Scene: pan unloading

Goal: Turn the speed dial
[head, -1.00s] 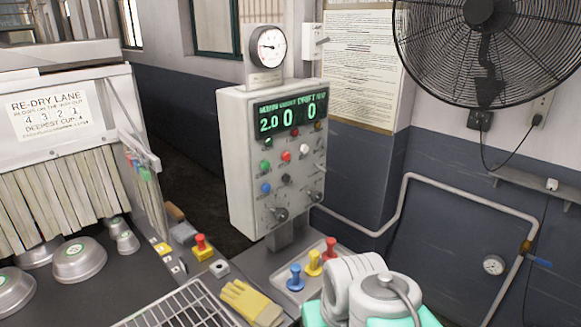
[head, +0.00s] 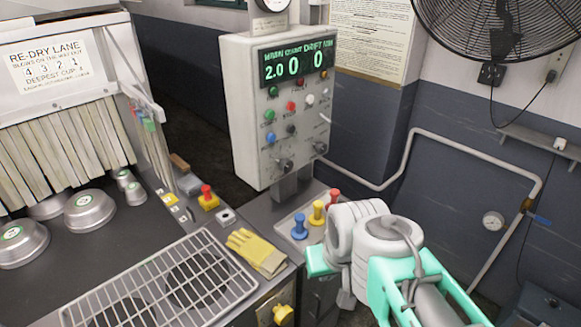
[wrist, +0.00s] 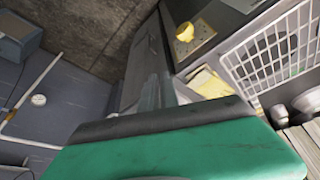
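A grey control panel (head: 275,120) stands at the back of the bench. It has two dark dials low on its face, a left one (head: 286,166) and a right one (head: 320,147). A yellow knob (head: 283,315) sits on a plate on the bench front, and it also shows in the wrist view (wrist: 184,32). The labels are too small to tell which is the speed dial. My gripper (wrist: 165,120) shows in the wrist view as a green part with a dark edge, apart from the yellow knob.
A wire rack (head: 160,285), a yellow glove (head: 256,250) and a red button (head: 207,192) are on the bench. Blue (head: 299,226), yellow and red pegs stand near my arm. Several metal pans (head: 90,210) lie at left. The floor at right looks clear.

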